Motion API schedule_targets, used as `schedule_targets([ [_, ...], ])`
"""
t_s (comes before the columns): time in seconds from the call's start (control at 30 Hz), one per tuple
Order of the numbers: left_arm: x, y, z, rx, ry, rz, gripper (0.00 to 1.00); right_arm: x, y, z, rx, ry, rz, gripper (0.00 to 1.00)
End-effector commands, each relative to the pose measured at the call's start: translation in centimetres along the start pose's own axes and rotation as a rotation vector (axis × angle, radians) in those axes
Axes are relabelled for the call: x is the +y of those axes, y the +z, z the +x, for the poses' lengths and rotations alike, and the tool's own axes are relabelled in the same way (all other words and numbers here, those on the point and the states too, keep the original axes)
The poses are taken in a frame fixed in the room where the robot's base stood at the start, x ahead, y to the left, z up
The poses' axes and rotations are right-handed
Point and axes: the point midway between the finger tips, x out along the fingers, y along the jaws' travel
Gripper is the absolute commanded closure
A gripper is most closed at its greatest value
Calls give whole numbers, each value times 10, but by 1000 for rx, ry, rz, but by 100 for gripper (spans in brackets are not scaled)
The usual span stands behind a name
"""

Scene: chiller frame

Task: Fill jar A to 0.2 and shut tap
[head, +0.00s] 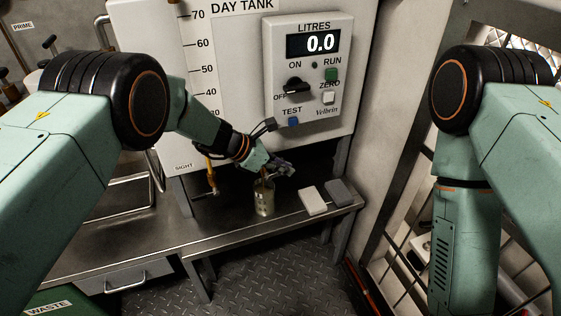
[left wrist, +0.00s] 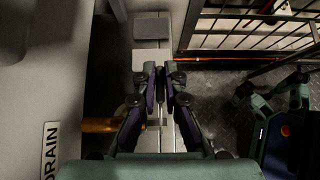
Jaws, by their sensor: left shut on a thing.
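A clear jar (head: 264,200) is at the bench's front edge, under my left gripper (head: 284,168). The gripper is shut on what looks like a thin upright part at the jar's top; in the left wrist view (left wrist: 161,82) the fingers are close together and hide most of it. I cannot tell whether the jar stands or hangs just above the bench. A brass tap (head: 211,183) is left of the jar, under the tank; a brass pipe (left wrist: 102,125) shows in the left wrist view. The litres display (head: 320,43) reads 0.0. My right gripper is out of view.
The control box (head: 338,75) has a black knob (head: 296,86) and several buttons. A white block (head: 312,201) and a grey block (head: 340,193) lie right of the jar on the steel bench (head: 140,240). A barred frame (head: 410,150) stands at right.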

Motion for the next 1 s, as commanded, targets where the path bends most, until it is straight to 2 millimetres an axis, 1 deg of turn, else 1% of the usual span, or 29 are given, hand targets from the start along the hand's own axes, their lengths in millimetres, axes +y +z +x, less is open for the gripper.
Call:
schedule_targets([
  [0.2, 1, -2, 6, 129, 2, 6, 100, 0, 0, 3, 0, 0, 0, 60],
  [0.5, 1, -5, 11, 244, 2, 2, 100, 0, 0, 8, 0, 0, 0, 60],
  [0.7, 1, -7, 13, 282, 1, 1, 100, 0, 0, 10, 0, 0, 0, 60],
  [1.0, 0, -8, 14, 295, -1, 0, 100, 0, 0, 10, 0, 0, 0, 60],
])
